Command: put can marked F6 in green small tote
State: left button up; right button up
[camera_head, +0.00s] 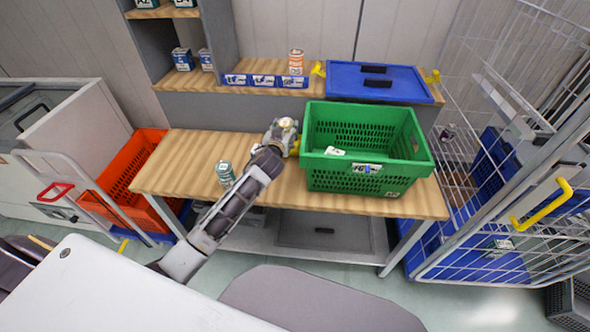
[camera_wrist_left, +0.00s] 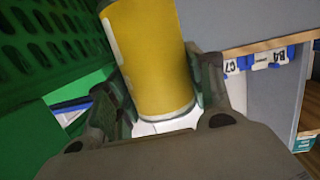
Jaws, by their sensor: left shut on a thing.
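The green small tote (camera_head: 360,183) stands on the wooden table, its front label reading something like F6. My left gripper (camera_head: 291,143) is beside the tote's left wall, shut on a yellow can. The can (camera_wrist_left: 150,60) fills the middle of the left wrist view, between the two fingers, with the green tote wall (camera_wrist_left: 50,35) to its left. Its marking is not readable. In the head view the can is mostly hidden by the gripper; a bit of yellow shows. My right gripper is not in view.
A green and white can (camera_head: 225,172) stands on the table (camera_head: 175,165) at left. An orange can (camera_head: 296,62) stands on the shelf behind. A blue tote (camera_head: 375,82) sits behind the green one. A wire cage (camera_head: 500,120) is right, an orange tote (camera_head: 120,185) left.

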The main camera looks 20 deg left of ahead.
pick_arm(q)
jog(key=shift+s+d+f, duration=0.1)
jog(key=shift+d+f, duration=0.1)
jog(key=shift+f, duration=0.2)
jog(key=shift+a+f, duration=0.25)
notch_tip(320, 180, down, 6)
jog(key=shift+r+b, duration=0.15)
jog(key=shift+b, duration=0.3)
jog(key=shift+f, duration=0.2)
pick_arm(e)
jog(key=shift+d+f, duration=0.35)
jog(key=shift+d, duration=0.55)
